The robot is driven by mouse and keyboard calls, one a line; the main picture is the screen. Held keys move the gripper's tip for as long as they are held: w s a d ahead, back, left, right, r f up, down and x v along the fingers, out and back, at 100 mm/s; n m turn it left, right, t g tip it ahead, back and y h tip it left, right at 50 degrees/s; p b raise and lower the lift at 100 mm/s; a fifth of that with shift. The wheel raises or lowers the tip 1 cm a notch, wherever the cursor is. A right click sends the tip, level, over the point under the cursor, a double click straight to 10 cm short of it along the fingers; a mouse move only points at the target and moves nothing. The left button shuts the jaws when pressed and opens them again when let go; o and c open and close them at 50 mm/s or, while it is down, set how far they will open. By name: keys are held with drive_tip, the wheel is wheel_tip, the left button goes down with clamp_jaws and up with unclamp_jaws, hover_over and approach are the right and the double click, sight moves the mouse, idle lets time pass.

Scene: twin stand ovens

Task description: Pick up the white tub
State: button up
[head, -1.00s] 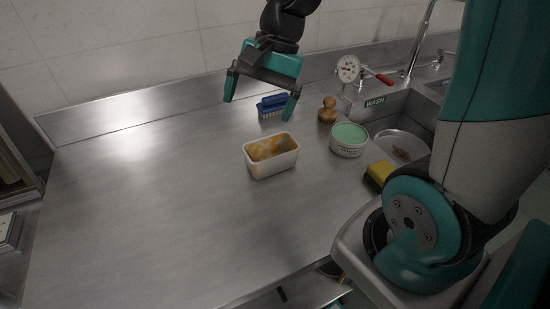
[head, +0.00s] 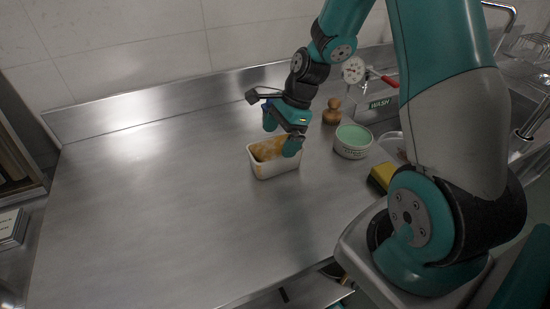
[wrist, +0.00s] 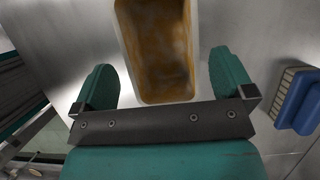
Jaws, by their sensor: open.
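The white tub (head: 272,170) is a small rectangular container with orange-brown residue inside. It stands upright on the steel counter in the head view. In the wrist view the tub (wrist: 158,50) lies at the top middle, ahead of my gripper. My gripper (head: 281,138) is above the tub's far right part in the head view and hides some of its rim. In the wrist view my gripper's (wrist: 160,82) two teal fingers are wide apart, one to each side of the tub's near end. Nothing is between the fingertips except the tub's near part, and I see no clear contact.
A round tub with green contents (head: 353,141) and a wooden-knobbed brush (head: 332,112) stand to the right. A yellow-black sponge (head: 381,178) lies near the sink. A blue brush (wrist: 297,101) lies right of my gripper. The counter's left side (head: 140,200) is clear.

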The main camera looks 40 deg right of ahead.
sight(273, 156)
drive_tip(key=shift+p+x, duration=0.55)
drive_tip(key=shift+x, duration=2.25)
drive_tip(key=shift+d+f, duration=0.15)
drive_tip(key=shift+f, duration=0.2)
drive_tip(key=c, duration=0.9)
